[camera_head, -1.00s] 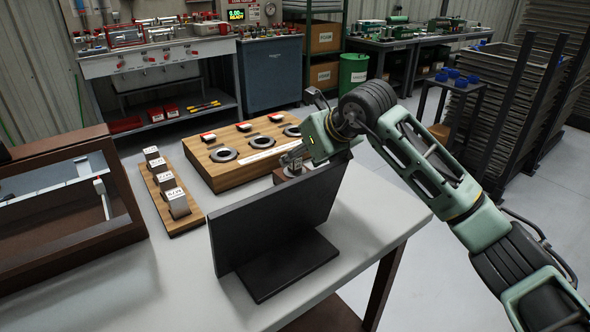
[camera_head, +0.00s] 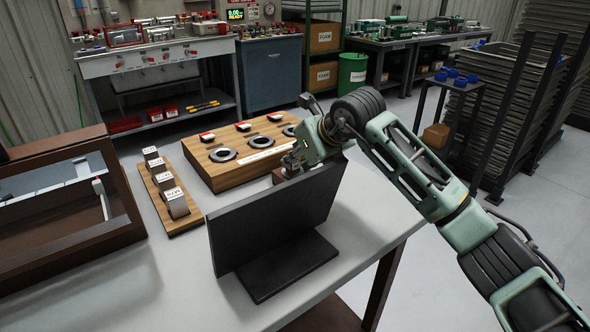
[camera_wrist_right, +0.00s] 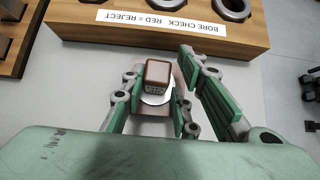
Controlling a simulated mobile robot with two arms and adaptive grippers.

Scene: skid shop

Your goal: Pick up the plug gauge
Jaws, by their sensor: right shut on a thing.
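The plug gauge (camera_wrist_right: 157,78) shows in the right wrist view as a small block with a brown top and a greyish front, above a white disc and a brown base (camera_wrist_right: 154,112). My right gripper (camera_wrist_right: 155,92) has its green-padded fingers on both sides of it and is shut on it. In the head view the right gripper (camera_head: 294,161) is behind the dark upright panel (camera_head: 270,215), which hides part of the gauge and its brown base. I cannot tell whether the gauge is clear of its base. My left gripper is in neither view.
A wooden block with rings (camera_head: 235,170) stands just behind the gripper. A narrow rack of labelled blocks (camera_head: 160,185) and a brown glass-topped case (camera_head: 70,215) are to the left. The white table (camera_head: 165,285) is clear at the front left.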

